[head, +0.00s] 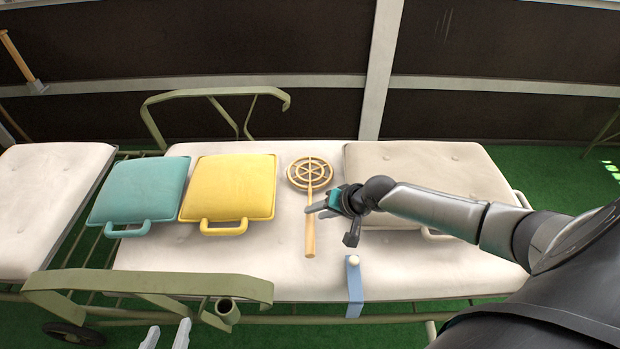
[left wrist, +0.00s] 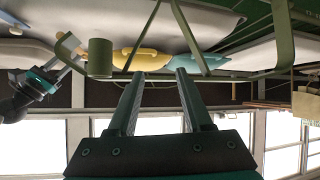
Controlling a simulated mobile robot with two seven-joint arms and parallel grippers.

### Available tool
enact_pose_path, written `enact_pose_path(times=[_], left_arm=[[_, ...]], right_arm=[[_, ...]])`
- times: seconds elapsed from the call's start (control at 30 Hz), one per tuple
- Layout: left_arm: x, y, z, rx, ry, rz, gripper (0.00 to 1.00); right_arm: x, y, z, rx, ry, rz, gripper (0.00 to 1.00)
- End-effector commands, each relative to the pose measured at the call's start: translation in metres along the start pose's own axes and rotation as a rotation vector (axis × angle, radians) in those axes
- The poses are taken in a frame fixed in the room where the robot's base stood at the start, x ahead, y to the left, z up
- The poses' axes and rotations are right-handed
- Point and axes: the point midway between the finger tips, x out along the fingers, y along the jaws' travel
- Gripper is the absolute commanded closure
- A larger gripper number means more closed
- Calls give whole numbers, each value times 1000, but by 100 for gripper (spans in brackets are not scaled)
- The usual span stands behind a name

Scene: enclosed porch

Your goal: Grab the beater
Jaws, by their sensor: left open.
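The beater (head: 310,232) lies on the cream lounger cushion, its round wooden lattice head toward the back and its handle toward the front. My right gripper (head: 318,209) reaches in from the right, its fingertips over or beside the middle of the handle. Whether they touch or close around it I cannot tell. The right gripper also shows at the left of the left wrist view (left wrist: 70,56). My left gripper (head: 168,336) is open and empty at the bottom edge, well left of the beater. Its spread fingers also show in the left wrist view (left wrist: 160,103).
Teal (head: 138,190) and yellow (head: 228,187) cushions lie left of the beater; a beige cushion (head: 425,170) lies to its right, partly behind my right arm. A blue strap with a white knob (head: 354,285) hangs at the front edge. Green metal armrests (head: 150,285) border the lounger.

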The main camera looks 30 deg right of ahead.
Motion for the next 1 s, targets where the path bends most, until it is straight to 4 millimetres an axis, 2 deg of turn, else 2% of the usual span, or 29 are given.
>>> enact_pose_path(times=[0.3,0.7,1.0], left_arm=[[5,17,-8,-22,170,45,50],[-1,34,-18,-62,375,91,50],[-5,37,-22,-74,424,100,50]], right_arm=[[12,1,-2,-1,0,-1,63],[27,0,-2,-1,0,-1,63],[30,0,-2,-1,0,0,63]])
